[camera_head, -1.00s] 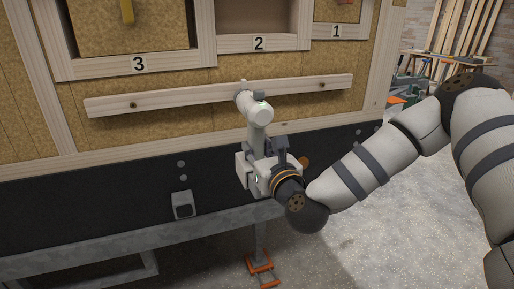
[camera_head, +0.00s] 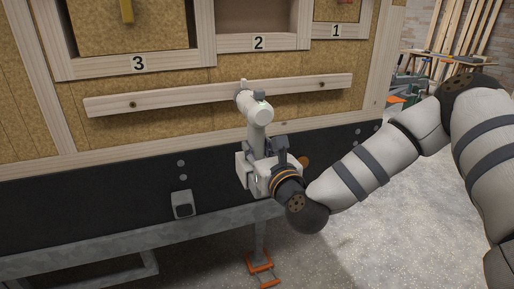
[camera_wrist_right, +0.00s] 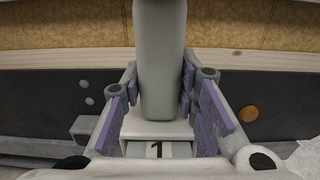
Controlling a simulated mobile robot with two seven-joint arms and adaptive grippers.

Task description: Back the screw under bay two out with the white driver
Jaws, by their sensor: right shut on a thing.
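The white driver (camera_head: 259,112) is held upright, its head against or just in front of the pale wooden rail (camera_head: 185,96) below bay 2 (camera_head: 257,17). My right gripper (camera_head: 258,160) is shut on the driver's grip. The driver (camera_wrist_right: 158,60) also shows in the right wrist view, with purple finger pads on both sides and a "1" label on its base. The driver's head hides the middle of the rail, so the screw under bay two and the bit's contact cannot be seen. My left gripper is out of view.
Screws show near the rail's left (camera_head: 132,105) and right (camera_head: 323,84) ends. Bay 3 (camera_head: 135,30) and bay 1 (camera_head: 338,12) flank bay 2. A black skirt (camera_head: 110,195) and grey steel frame (camera_head: 110,245) lie below. A cluttered bench stands at the back right.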

